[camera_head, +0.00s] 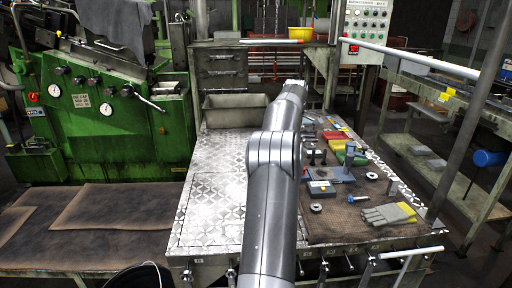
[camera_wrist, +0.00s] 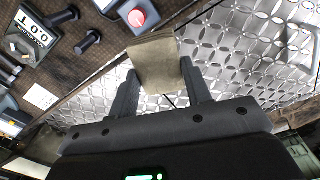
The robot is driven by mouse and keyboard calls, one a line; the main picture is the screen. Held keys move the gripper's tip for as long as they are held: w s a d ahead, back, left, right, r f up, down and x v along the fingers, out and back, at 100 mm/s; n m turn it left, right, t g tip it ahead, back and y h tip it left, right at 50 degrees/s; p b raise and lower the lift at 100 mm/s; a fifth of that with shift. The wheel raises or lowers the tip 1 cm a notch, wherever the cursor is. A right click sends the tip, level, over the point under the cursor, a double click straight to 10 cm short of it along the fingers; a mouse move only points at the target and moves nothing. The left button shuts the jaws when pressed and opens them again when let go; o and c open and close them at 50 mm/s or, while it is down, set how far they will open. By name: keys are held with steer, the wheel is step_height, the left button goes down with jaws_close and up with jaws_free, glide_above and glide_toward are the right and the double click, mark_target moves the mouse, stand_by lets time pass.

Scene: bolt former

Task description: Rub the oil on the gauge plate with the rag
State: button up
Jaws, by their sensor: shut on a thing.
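My gripper (camera_wrist: 159,70) is shut on a tan-olive rag (camera_wrist: 154,58), whose flat, squarish piece sticks out past the fingertips in the wrist view. It is above the bench, near the border between the patterned metal sheet (camera_wrist: 225,50) and the brown mat. In the head view my arm hides the gripper and rag. I cannot tell for certain which item is the gauge plate. A dark block with a white lettered label (camera_wrist: 36,28) lies at upper left in the wrist view. I make out no oil patch.
A grey block with a red round top (camera_wrist: 138,17) is close beyond the rag. Several bolts and blocks crowd the brown mat (camera_head: 338,228), with gloves (camera_head: 388,215) at its front. A grey bin (camera_head: 234,108) stands at the back. The patterned sheet's left part is clear.

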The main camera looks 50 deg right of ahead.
steer(key=s+d+n, duration=0.4)
steer(key=s+d, duration=0.2)
steer(key=s, duration=0.4)
steer(key=shift+s+d+f, duration=0.1)
steer(key=shift+d+f, duration=0.05)
steer(key=shift+f, duration=1.55)
steer(key=shift+s+d+f, duration=0.1)
steer(key=shift+f, duration=1.6)
steer(key=shift+f, duration=0.6)
steer(key=shift+w+d+r, duration=0.1)
steer(key=shift+w+d, duration=2.25)
steer(key=shift+d, duration=0.05)
steer(key=shift+w, duration=0.1)
steer(key=shift+f, duration=0.25)
